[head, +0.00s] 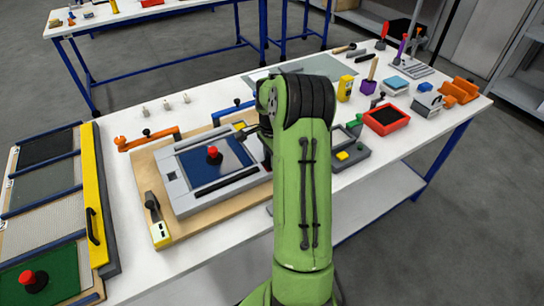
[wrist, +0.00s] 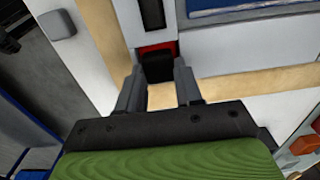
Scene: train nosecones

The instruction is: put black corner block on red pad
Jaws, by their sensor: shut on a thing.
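In the wrist view, the black corner block (wrist: 157,66) is between the fingertips of my gripper (wrist: 159,74), which is shut on it. The red pad (wrist: 146,48) shows as a thin red edge along the far side and left of the block, at the grey frame's edge. The block covers most of the pad; I cannot tell whether they touch.
The grey frame (head: 179,200) with a blue panel lies on a wooden board (head: 205,224). A red knob (head: 213,152) stands on the panel. A red-rimmed tray (head: 404,121) and a yellow can (head: 345,88) stand right of my arm.

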